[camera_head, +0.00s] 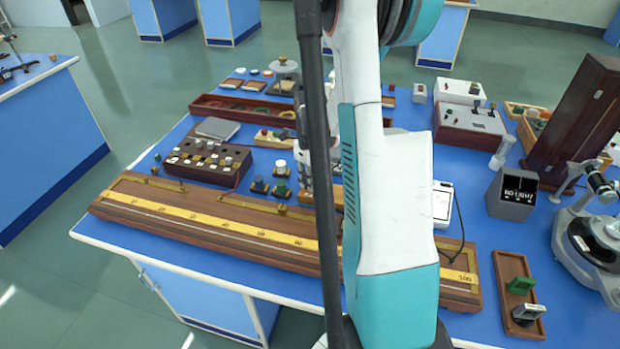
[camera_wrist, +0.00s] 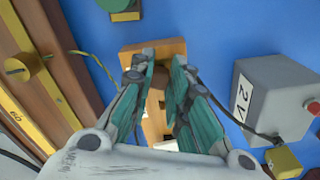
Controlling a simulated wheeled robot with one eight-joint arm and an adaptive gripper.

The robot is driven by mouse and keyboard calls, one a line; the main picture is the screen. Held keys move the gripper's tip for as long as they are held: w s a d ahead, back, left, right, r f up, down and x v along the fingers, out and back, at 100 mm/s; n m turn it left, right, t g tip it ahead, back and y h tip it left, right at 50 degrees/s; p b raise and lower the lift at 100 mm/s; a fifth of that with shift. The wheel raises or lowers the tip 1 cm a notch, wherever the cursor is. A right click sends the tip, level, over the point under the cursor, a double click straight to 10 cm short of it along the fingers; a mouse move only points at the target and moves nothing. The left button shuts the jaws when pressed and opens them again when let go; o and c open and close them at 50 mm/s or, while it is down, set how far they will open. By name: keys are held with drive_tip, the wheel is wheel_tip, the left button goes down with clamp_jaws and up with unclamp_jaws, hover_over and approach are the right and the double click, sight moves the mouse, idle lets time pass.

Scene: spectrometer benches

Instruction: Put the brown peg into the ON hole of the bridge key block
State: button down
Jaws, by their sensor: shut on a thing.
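The bridge key block (camera_wrist: 133,57) is a light wooden block below my gripper in the wrist view. Part of it also shows beside my arm in the head view (camera_head: 309,196). My gripper (camera_wrist: 162,66) is over the block, its two green-padded fingers shut on the brown peg (camera_wrist: 159,78). Only a small brown part of the peg shows between the fingers. The fingers cover much of the block, so its ON hole and the peg's lower end cannot be made out. In the head view my arm hides most of this spot.
A grey 2 V box (camera_wrist: 271,95) with a red terminal stands right of the block. The long wooden wire bridge with its yellow scale (camera_head: 235,227) runs along the front. A dark resistance box (camera_head: 208,163) stands left.

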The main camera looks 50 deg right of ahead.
drive_tip(key=c, duration=1.4)
unclamp_jaws()
drive_tip(key=shift+c, duration=0.2)
wheel_tip(320, 180, up, 12)
